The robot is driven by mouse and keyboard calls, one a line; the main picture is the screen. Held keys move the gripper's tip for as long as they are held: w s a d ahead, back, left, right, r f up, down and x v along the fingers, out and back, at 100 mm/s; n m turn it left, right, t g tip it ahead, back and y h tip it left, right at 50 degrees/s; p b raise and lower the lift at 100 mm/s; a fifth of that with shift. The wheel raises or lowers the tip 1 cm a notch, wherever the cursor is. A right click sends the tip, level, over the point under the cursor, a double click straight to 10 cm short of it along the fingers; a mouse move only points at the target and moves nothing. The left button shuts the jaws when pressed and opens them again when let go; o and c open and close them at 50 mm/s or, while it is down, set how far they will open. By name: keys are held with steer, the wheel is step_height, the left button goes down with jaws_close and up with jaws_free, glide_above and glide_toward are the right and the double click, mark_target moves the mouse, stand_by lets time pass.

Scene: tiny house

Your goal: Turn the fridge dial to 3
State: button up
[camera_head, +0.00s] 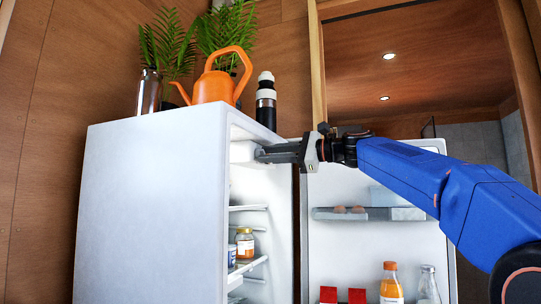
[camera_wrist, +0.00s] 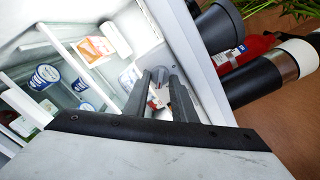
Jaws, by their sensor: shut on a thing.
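The white fridge (camera_head: 150,210) stands open, with its door (camera_head: 375,255) swung out to the right. A white control housing (camera_head: 242,151) sits inside at the top, under the fridge ceiling. My gripper (camera_head: 262,154) reaches in from the right to this housing, its fingertips against its face. In the wrist view my gripper (camera_wrist: 161,76) has its two fingers closed around the small grey dial (camera_wrist: 160,73). The dial is mostly hidden by the fingers, and its numbers and setting cannot be read. In the head view the dial is hidden.
An orange watering can (camera_head: 213,88), a dark bottle (camera_head: 266,100) and potted ferns stand on the fridge top. Shelves inside hold jars (camera_head: 245,244). The door racks hold an orange juice bottle (camera_head: 391,284) and a glass bottle (camera_head: 428,285). My arm passes above the door racks.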

steer(key=shift+f+m, duration=0.1)
steer(key=shift+m, duration=0.4)
steer(key=o, duration=1)
steer(key=shift+d, duration=0.1)
steer(key=v, duration=1.7)
steer(key=shift+d, duration=0.1)
